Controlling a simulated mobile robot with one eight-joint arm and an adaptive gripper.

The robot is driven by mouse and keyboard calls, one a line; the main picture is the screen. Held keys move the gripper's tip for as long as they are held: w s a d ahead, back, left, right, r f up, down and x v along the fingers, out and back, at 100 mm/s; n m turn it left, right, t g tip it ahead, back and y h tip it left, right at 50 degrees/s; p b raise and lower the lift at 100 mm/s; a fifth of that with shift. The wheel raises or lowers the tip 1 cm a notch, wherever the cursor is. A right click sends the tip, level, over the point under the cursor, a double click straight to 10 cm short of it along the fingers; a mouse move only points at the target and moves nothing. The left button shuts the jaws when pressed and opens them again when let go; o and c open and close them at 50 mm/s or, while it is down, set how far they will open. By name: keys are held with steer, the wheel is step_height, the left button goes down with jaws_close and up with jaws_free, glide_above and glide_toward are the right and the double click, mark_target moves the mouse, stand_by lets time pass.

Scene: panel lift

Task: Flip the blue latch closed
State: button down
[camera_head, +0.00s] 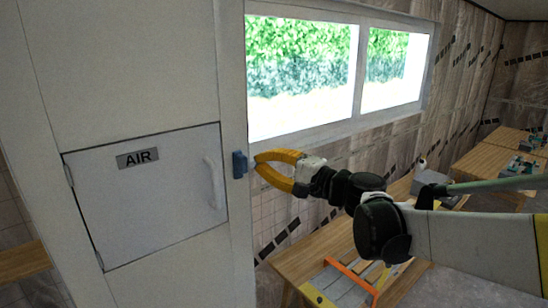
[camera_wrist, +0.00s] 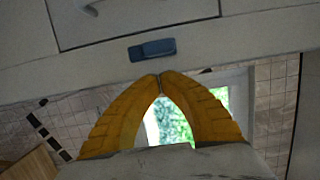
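The small blue latch (camera_head: 240,164) sits on the pale frame just right of the panel door labelled AIR (camera_head: 150,200). It also shows in the wrist view (camera_wrist: 153,50), lying roughly along the door's edge and not visibly across it. The door looks flush in its frame, with a pale handle (camera_head: 214,184) near its right edge. My gripper (camera_head: 258,161) has yellow fingers and is just right of the latch. In the wrist view my gripper (camera_wrist: 159,78) has its fingertips meeting, with nothing between them and a small gap to the latch.
A window (camera_head: 300,70) is behind the gripper. A wooden table (camera_head: 310,255) with an orange-framed object (camera_head: 350,280) stands below my arm. More tables with items (camera_head: 490,160) are at the far right.

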steer(key=shift+s+a, duration=0.45)
steer(key=shift+a, duration=0.1)
steer(key=shift+s+r, duration=0.1)
